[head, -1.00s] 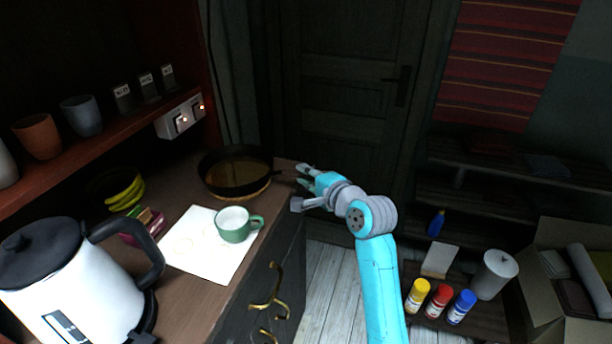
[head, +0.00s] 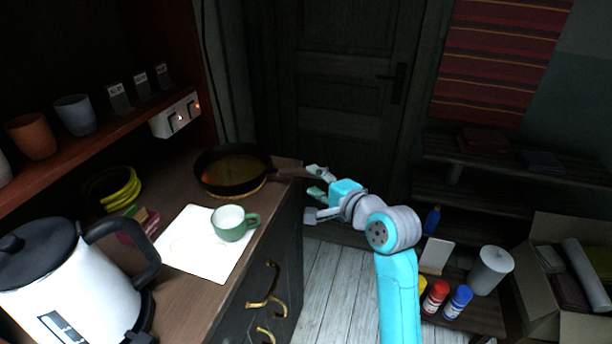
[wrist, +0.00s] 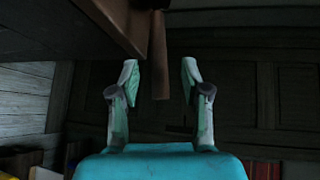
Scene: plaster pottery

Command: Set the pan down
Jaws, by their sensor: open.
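The dark round pan (head: 232,170) rests on a tan round trivet (head: 246,197) near the far end of the wooden counter. Its handle (head: 288,171) points right, past the counter's edge. My gripper (head: 315,181) is open and empty, off the right edge of the counter by the handle's end. In the wrist view the handle (wrist: 159,60) lies ahead between the two spread fingers of my gripper (wrist: 160,78), with a gap on each side.
A green mug (head: 230,228) stands on white paper (head: 190,255) in front of the pan. A white kettle (head: 75,290) is at the near left. Yellow rings (head: 125,192) lie left of the pan. The floor (head: 335,290) right of the drawers is clear.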

